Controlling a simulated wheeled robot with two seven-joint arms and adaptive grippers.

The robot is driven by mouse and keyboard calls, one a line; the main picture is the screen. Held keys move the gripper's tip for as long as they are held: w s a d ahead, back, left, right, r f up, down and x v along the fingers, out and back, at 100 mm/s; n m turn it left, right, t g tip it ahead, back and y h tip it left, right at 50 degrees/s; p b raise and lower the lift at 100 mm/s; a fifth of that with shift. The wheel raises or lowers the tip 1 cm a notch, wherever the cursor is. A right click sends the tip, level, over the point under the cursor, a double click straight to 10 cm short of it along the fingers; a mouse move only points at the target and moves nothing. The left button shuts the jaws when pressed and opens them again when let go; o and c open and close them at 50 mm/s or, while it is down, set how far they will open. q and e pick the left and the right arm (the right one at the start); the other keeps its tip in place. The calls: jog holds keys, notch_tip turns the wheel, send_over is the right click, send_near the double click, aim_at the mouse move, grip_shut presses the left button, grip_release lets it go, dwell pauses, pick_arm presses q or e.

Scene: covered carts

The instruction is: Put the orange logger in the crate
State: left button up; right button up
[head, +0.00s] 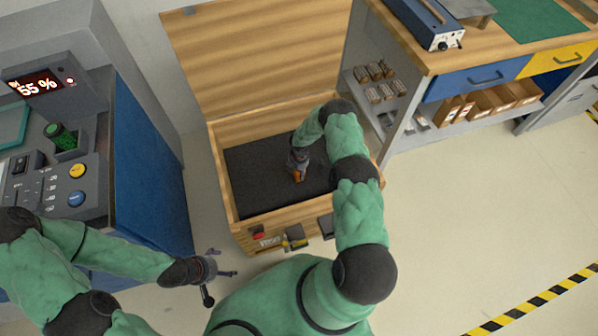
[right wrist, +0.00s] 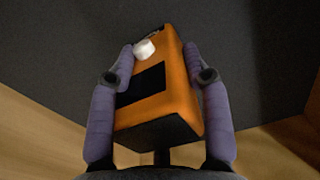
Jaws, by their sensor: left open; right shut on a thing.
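The orange logger (right wrist: 183,95) is a box with a dark panel and a white knob. It also shows small in the head view (head: 299,175). My right gripper (right wrist: 160,75) is shut on it, one finger on each side. In the head view my right gripper (head: 298,168) is inside the outline of the open wooden crate (head: 285,215), over its dark floor. I cannot tell whether the logger touches the floor. The crate's lid (head: 255,60) stands open at the back. My left gripper (head: 218,274) is open and empty, left of and in front of the crate.
A grey and blue console (head: 150,150) with a 55 % display stands at the left. A workbench (head: 440,60) with a blue instrument (head: 425,22) and shelves stands at the back right. The pale floor at the right is clear, with striped tape.

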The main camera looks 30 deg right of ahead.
jog(key=shift+f, duration=0.1)
jog(key=o, duration=1.3)
notch_tip(320, 180, up, 12)
jog(key=p, duration=0.4)
jog(key=shift+p, duration=0.35)
